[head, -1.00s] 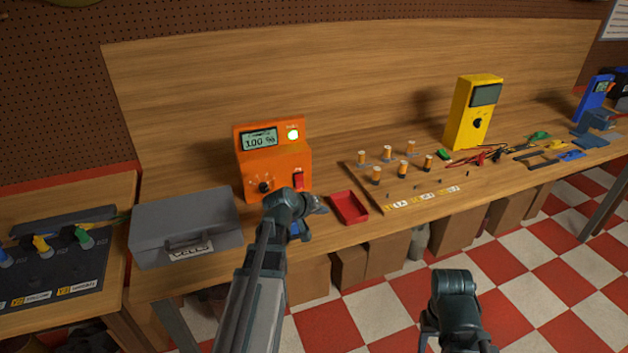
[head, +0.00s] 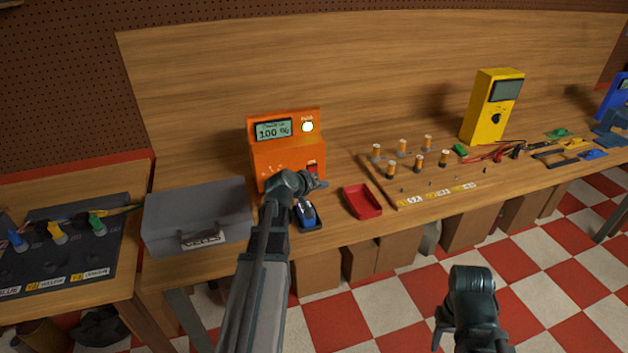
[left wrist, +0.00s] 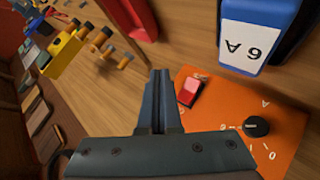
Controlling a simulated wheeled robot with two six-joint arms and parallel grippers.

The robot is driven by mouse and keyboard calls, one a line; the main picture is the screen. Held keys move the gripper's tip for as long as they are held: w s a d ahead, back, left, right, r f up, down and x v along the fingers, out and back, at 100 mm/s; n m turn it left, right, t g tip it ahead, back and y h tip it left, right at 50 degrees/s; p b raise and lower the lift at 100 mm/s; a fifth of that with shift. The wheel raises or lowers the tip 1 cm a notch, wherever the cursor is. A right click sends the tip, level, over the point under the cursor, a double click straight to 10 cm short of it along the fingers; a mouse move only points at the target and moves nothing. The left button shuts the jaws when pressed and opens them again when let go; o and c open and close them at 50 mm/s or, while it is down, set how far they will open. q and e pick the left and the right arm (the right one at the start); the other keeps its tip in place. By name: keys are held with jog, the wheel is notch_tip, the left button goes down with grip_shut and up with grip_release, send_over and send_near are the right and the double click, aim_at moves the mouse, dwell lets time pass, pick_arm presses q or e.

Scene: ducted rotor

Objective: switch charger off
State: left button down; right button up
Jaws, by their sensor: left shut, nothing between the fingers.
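The orange charger (head: 285,157) stands on the bench with its display reading 100 % and a bright round light beside it. Its red switch (head: 312,168) is partly hidden by my left gripper (head: 316,182). In the left wrist view, the red switch (left wrist: 191,91) sits on the orange panel (left wrist: 215,105) beside a black knob (left wrist: 256,126). My left gripper (left wrist: 160,97) is shut and empty there, its fingertips just left of the switch. I cannot tell whether they touch it. My right arm shows at bottom right in the head view; its fingers cannot be made out.
A blue holder (head: 308,222) with a blue block is below my left gripper; a 6 A label (left wrist: 245,43) shows up close. A red tray (head: 362,203) is to the right, a grey case (head: 197,215) to the left. A yellow meter (head: 490,107) stands farther right.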

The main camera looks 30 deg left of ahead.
pick_arm(q)
jog(key=w+a+f+b, duration=0.1)
jog(key=a, duration=0.1)
jog(key=w+a+f+b, duration=0.1)
jog(key=w, duration=0.1)
jog(key=w+a+f+b, duration=0.1)
jog(key=a, duration=0.1)
jog(key=shift+w+a+f, duration=0.2)
jog(key=shift+w+a, duration=0.1)
jog(key=shift+w, duration=0.1)
dwell(1.8)
jog(key=shift+w+a+f+b, duration=0.15)
jog(key=shift+w+a+b, duration=0.05)
jog(key=shift+a+b, duration=0.1)
jog(key=shift+w+a+f, duration=0.2)
jog(key=shift+w+a, duration=0.05)
dwell(0.9)
dwell(0.3)
jog(key=shift+s+d+r, duration=0.4)
jog(key=shift+s+d, duration=0.1)
jog(key=shift+d, duration=0.1)
jog(key=shift+s+d+r+p, duration=0.55)
jog(key=shift+s+d+p, duration=0.15)
jog(key=shift+d, duration=0.2)
jog(key=shift+s+d+r+p, duration=0.5)
jog(key=shift+s+d+p, duration=0.1)
jog(key=shift+s+d, duration=0.25)
